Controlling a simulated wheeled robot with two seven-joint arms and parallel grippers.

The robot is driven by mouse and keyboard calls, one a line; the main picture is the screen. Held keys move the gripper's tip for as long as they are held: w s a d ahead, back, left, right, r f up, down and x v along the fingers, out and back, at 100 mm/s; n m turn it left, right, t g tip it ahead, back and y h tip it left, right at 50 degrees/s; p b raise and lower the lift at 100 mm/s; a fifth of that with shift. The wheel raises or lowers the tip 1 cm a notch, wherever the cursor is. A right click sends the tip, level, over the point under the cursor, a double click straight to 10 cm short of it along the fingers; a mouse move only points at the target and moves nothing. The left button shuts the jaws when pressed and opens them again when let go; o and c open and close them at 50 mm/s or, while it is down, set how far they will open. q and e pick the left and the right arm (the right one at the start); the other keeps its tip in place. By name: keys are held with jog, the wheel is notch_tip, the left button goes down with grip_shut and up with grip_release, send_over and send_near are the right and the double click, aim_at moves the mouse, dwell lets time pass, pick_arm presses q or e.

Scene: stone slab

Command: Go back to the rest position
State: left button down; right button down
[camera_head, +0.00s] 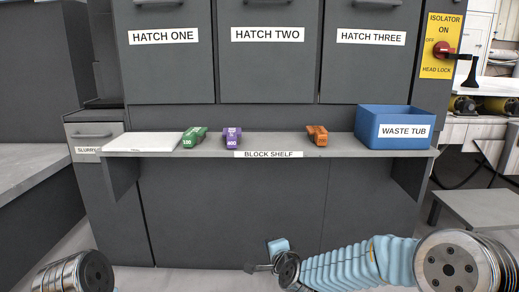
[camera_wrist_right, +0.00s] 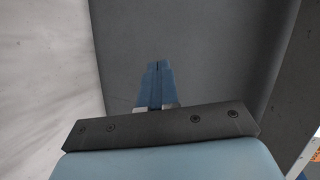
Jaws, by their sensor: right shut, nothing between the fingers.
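My right arm (camera_head: 345,268) reaches in from the lower right of the head view, low in front of the grey cabinet and below the block shelf (camera_head: 330,150). My right gripper (camera_wrist_right: 157,66) shows in the right wrist view with its blue fingers together and nothing between them. It points toward a plain dark grey panel (camera_wrist_right: 215,45) and touches no block. At the lower left of the head view only a metal joint of my left arm (camera_head: 75,275) shows. My left gripper is outside the picture.
On the shelf are a white tray (camera_head: 120,144), a green block (camera_head: 193,138), a purple block (camera_head: 232,138), an orange block (camera_head: 317,136) and a blue waste tub (camera_head: 395,112). Three labelled hatches (camera_head: 268,60) are above, and a red isolator switch (camera_head: 444,48) is upper right.

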jog(key=s+d+f+n+g, duration=0.2)
jog(key=s+f, duration=0.1)
jog(key=f, duration=0.4)
jog(key=s+d+f+n+g, duration=0.2)
jog(key=s+f, duration=0.1)
jog(key=f, duration=0.4)
jog(key=s+d+f+n+g, duration=0.35)
jog(key=s+f, duration=0.55)
jog(key=s, duration=0.4)
jog(key=s+d+f+n+g, duration=0.2)
jog(key=s+f+n+g, duration=0.25)
jog(key=s+f, duration=0.7)
notch_tip(320, 180, up, 18)
jog(key=s+p, duration=0.2)
jog(key=p, duration=1.4)
jog(key=shift+s+a, duration=0.15)
jog(key=shift+a, duration=0.2)
jog(key=shift+r, duration=0.1)
